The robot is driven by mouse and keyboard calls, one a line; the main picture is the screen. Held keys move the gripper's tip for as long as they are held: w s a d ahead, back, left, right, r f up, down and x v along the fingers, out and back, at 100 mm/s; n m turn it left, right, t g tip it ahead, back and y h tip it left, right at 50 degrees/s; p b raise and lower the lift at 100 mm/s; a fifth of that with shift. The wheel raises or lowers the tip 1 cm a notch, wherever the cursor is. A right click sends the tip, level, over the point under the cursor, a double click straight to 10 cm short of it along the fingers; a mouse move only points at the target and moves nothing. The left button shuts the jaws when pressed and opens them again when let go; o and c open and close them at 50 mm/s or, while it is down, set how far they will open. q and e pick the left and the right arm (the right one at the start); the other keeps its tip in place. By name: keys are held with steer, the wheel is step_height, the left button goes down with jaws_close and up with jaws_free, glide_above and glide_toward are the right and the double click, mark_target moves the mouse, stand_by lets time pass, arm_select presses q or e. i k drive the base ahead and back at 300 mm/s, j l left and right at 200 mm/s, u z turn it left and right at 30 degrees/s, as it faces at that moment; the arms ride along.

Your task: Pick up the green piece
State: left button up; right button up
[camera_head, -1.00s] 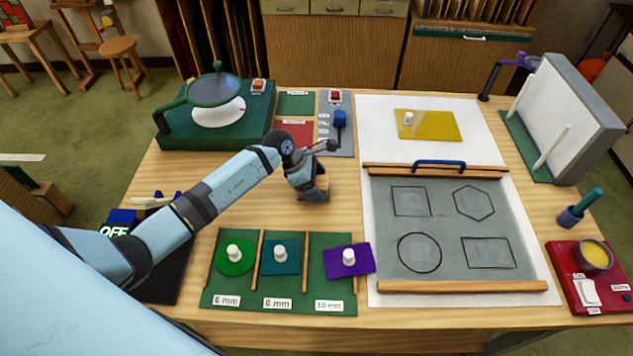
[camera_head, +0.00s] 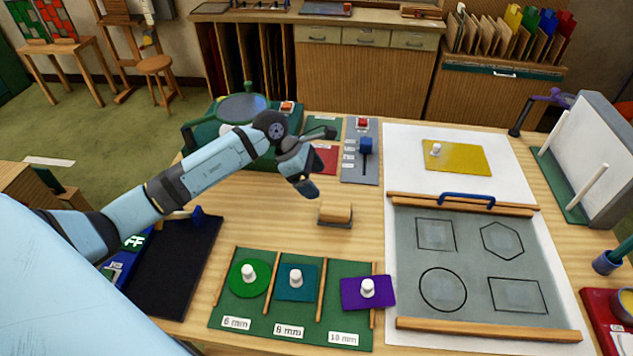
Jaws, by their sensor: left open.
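The green piece (camera_head: 249,278) is a flat round disc with a white knob (camera_head: 249,271). It lies in the left compartment of a green tray (camera_head: 227,313), above the "6 mm" label. My left gripper (camera_head: 306,188) is open, above the table behind the tray and to the right of the green piece, well apart from it. Its fingers are small and partly hidden by the wrist. A teal square piece (camera_head: 296,284) and a purple piece (camera_head: 368,292), both knobbed, lie in the other compartments. The purple one overhangs the tray's right edge.
A tan-topped block (camera_head: 335,213) stands on the table between gripper and tray. A grey board with outlined shapes (camera_head: 468,262) and a yellow piece (camera_head: 457,157) are to the right. A black mat (camera_head: 172,270) is left of the tray. A green machine stands behind the arm.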

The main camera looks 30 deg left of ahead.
mark_target(249, 278)
steer(key=k, duration=1)
